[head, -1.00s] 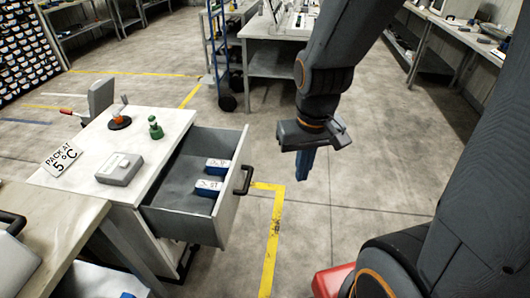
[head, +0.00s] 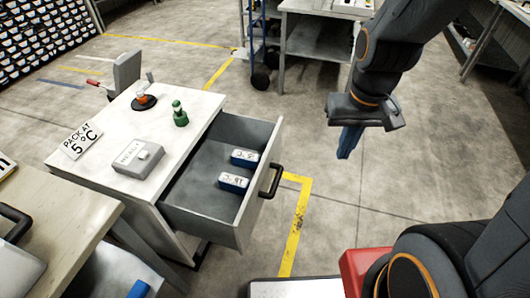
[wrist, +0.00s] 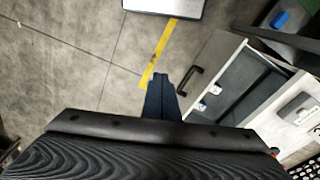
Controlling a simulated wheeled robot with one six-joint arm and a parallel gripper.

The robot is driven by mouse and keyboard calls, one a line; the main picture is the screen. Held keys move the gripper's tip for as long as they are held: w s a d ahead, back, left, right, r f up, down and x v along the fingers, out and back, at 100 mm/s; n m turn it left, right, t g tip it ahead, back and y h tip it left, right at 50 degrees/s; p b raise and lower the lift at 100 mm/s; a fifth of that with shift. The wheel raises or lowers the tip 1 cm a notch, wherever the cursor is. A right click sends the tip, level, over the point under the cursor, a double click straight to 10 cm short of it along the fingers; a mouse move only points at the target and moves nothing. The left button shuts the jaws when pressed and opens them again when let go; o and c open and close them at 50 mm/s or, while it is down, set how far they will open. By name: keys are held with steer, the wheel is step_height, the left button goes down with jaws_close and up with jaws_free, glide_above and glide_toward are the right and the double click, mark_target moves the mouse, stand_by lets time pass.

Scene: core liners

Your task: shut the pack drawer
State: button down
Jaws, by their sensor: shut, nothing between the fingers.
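The pack drawer (head: 225,245) is pulled well out of the white-topped cabinet (head: 95,165), with its black handle (head: 271,181) on the front. Two blue-and-white packs, one (head: 244,157) farther back and one (head: 233,182) nearer, lie inside it. My gripper (head: 344,156) is shut and empty, pointing down over the floor to the right of the drawer front, apart from the handle. In the wrist view my blue fingers (wrist: 163,80) show together, with the drawer handle (wrist: 190,81) to their right.
On the cabinet top are a grey box (head: 138,157), a green bottle-like item (head: 180,114), an orange item on a dark disc (head: 143,101) and a "PACK AT 5°C" sign (head: 82,139). A workbench (head: 60,230) stands at left front. Floor right of the drawer is clear.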

steer(key=w+a+f+m+y+b, duration=0.2)
steer(key=w+a+f+m+b, duration=0.2)
steer(key=w+f+m, duration=0.55)
steer(key=w+a+f+m+y+b, duration=0.2)
steer(key=w+a+f+m+b, duration=0.4)
steer(key=m, duration=0.6)
steer(key=w+a+f, duration=0.3)
steer(key=a+f, duration=0.1)
steer(key=f, duration=0.4)
steer(key=shift+a+p, duration=0.3)
steer(key=shift+a, duration=0.05)
steer(key=shift+w+r, duration=0.1)
steer(key=shift+w, duration=0.05)
